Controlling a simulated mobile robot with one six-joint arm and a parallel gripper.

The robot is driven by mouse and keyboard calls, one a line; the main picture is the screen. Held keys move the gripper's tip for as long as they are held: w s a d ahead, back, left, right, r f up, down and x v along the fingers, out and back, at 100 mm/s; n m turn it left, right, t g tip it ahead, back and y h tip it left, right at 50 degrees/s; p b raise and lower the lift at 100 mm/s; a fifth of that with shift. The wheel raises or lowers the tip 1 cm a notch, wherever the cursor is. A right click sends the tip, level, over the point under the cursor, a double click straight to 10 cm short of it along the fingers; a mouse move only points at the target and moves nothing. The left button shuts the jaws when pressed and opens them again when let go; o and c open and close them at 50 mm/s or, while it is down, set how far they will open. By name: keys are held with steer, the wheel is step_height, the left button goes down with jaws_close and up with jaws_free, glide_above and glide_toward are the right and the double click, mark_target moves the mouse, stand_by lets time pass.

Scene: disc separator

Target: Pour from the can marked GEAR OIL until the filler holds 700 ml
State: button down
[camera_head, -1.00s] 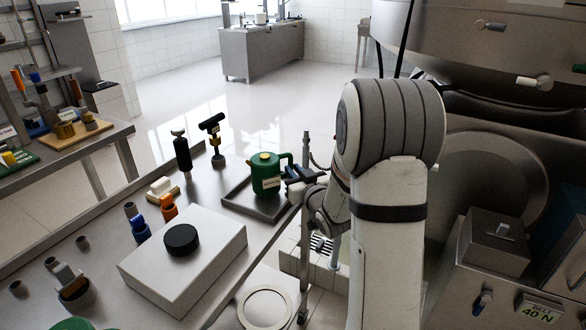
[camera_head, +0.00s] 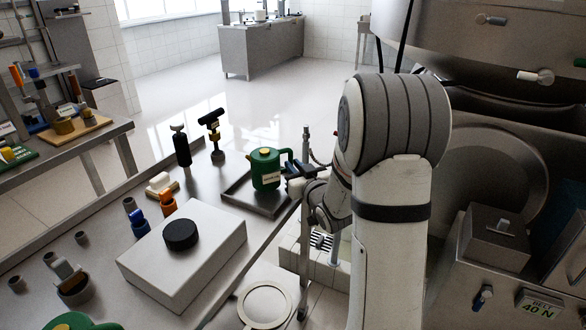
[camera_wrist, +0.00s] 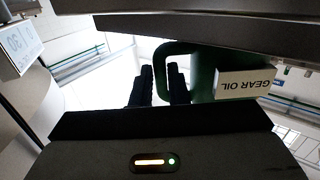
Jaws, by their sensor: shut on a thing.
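The green can (camera_head: 266,168) has a loop handle on its right side and stands upright over a dark tray on the bench. In the wrist view its label reads GEAR OIL (camera_wrist: 246,84), upside down. My gripper (camera_head: 297,176) is at the handle side of the can. In the wrist view the dark fingers (camera_wrist: 162,85) are at the green handle, shut on it. I cannot tell whether the can's base touches the tray. I cannot make out a filler or an oil level in these views.
The tray (camera_head: 240,190) has a raised rim. A pale box with a black disc (camera_head: 181,235) stands nearer on the bench, with upright tools behind it. A pale ring (camera_head: 265,305) lies at the front. A large steel machine (camera_head: 490,60) fills the right side.

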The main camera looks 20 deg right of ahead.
steer(key=shift+f+b, duration=0.6)
steer(key=shift+b, duration=0.25)
steer(key=c, duration=1.3)
jaws_free()
steer(key=shift+s, duration=0.1)
steer(key=s, duration=0.3)
steer(key=s+b, duration=0.1)
steer(key=s, duration=0.2)
steer(key=s+d, duration=0.1)
steer(key=s, duration=0.1)
steer(key=shift+s+d+b, duration=0.1)
steer(key=shift+s+b, duration=0.25)
steer(key=shift+s, duration=0.05)
